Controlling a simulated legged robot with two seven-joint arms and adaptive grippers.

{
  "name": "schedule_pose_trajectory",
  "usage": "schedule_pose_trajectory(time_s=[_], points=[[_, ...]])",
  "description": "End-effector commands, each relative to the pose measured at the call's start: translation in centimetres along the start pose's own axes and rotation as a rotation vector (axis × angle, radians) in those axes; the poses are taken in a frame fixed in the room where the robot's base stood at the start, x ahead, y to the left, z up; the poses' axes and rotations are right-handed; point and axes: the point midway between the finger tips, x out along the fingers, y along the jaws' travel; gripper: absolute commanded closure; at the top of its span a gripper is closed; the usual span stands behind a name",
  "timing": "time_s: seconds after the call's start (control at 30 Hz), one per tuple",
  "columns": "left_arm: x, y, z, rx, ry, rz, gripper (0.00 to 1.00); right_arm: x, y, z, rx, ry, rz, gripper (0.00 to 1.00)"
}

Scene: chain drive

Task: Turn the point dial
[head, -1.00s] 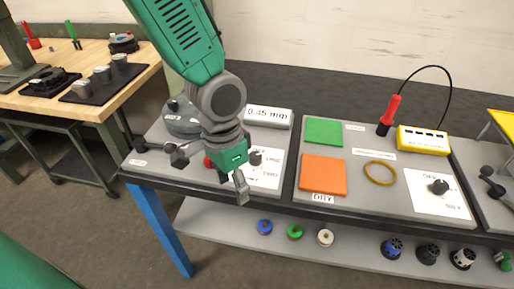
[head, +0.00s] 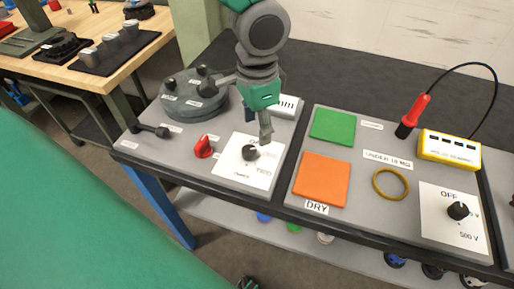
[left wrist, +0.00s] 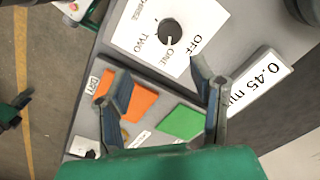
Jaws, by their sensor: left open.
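My left gripper (head: 258,124) is open and empty, pointing down just behind the knob. In the left wrist view its two fingers (left wrist: 163,82) are spread, and the knob lies beyond their tips, apart from them. My right gripper is not in view.
A red knob (head: 204,147) stands left of the plate, and a round grey turntable (head: 188,97) behind it. A 0.45 mm display (left wrist: 262,80) is close to the gripper. Right panel: green pad (head: 333,127), orange pad (head: 321,180), yellow ring (head: 391,184), another dial (head: 457,211).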

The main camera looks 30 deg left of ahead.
Motion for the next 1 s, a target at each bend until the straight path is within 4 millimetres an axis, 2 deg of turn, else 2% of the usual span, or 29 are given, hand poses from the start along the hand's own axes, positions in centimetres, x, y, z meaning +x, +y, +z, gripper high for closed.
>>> schedule_pose_trajectory(time_s=[0.03,0.2,0.4,0.67,0.87,1.0], points=[[1.6,-0.3,0.3,-0.001,-0.005,0.006,0.49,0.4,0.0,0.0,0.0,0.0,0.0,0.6],[5.5,-1.1,0.7,-0.004,0.001,0.013,0.49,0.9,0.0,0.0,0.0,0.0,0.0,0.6],[8.3,-0.8,0.6,-0.003,0.005,0.011,0.49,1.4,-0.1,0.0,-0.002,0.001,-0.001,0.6],[9.3,0.0,0.0,-0.002,-0.001,0.0,0.49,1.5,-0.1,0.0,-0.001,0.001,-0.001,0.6],[9.3,-0.3,0.2,-0.002,0.003,0.003,0.49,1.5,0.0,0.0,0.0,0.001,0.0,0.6],[9.5,-0.6,0.4,-0.004,0.006,0.01,0.92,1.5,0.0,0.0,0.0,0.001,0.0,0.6]])
